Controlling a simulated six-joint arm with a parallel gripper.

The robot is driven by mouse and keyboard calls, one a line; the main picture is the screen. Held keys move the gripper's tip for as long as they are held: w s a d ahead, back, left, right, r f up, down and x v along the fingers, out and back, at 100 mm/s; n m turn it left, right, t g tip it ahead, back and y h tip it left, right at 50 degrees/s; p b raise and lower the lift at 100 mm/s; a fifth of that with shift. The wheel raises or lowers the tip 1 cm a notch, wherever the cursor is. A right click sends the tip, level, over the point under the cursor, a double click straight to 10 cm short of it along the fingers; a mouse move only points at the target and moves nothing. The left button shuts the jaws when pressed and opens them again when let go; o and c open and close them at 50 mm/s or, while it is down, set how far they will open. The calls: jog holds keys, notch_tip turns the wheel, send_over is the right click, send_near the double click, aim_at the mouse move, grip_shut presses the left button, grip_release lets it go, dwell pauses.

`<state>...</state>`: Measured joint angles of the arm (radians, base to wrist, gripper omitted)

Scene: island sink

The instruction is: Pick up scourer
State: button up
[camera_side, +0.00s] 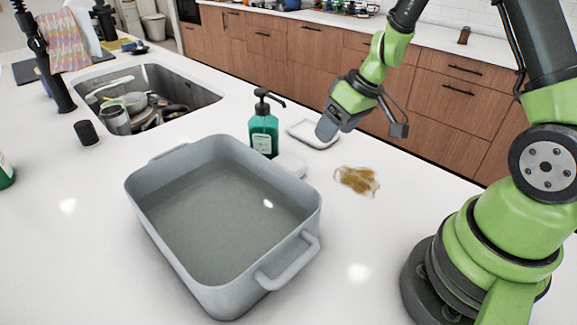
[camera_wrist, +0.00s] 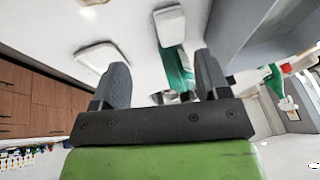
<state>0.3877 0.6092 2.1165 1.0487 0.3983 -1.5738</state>
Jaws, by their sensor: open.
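A pale, flat block that appears to be the scourer (camera_side: 290,165) lies on the white counter, between the grey basin and the green soap bottle (camera_side: 264,130). In the wrist view the scourer (camera_wrist: 169,26) shows as a white rounded block with a greenish edge, beyond my fingertips. The green bottle shows between and beyond the fingers.
A large grey basin (camera_side: 307,215) of water stands left of the scourer. A brown spill (camera_side: 357,180) lies to its right. A sink (camera_side: 205,98) with dishes is at the back left.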

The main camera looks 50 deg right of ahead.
aim_at(290, 160)
jog(key=shift+n+g, duration=0.3)
jog(key=shift+g, duration=0.5)
jog(key=d+f, duration=0.1)
jog(key=f, duration=0.1)
jog(key=s+d+f, duration=0.1)
jog(key=f, duration=0.2)
jog(key=d+f, duration=0.1)
jog(key=f, duration=0.2)
jog(key=shift+s+f, duration=0.15)
jog(key=shift+s, duration=0.25)
jog(key=w+a, duration=0.1)
jog(key=w, duration=0.1)
jog(key=w+a, duration=0.3)
jog(key=w, duration=0.2)
jog(key=shift+a, duration=0.25)
jog(key=w+a, duration=0.2)
jog(key=w, duration=0.1)
jog(key=shift+x, duration=1.2)
jog(key=shift+w+f, duration=0.1)
jog(key=shift+f, duration=0.2)
jog(key=c, duration=0.8)
jog(key=shift+d, duration=0.15)
